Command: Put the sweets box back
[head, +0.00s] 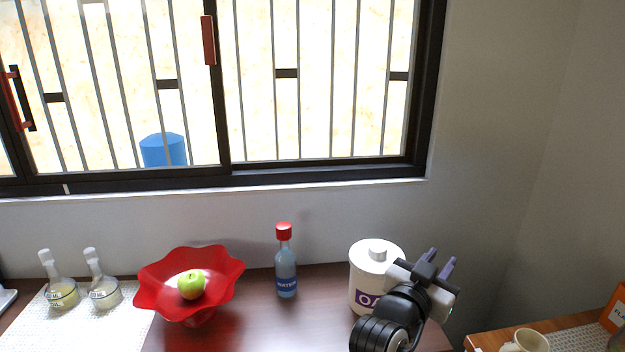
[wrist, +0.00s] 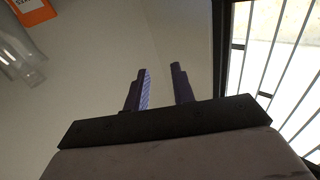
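I cannot make out a box marked as sweets in either view. An orange box (head: 614,309) is cut off by the right edge of the head view; its partial label seems to start with "FLA". My gripper (head: 441,265) is raised in front of and to the right of a white lidded canister (head: 375,261), partly hiding it. In the wrist view the two fingers of my gripper (wrist: 161,88) stand apart with nothing between them. An orange item with a white label (wrist: 33,9) shows at the top left there.
A red wavy bowl (head: 157,295) holds a green apple (head: 191,285). A water bottle (head: 286,262) stands beside it. Two glass cruets (head: 60,287) stand at the left. A mug (head: 530,341) is at the lower right. A clear vessel (wrist: 24,62) shows in the wrist view.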

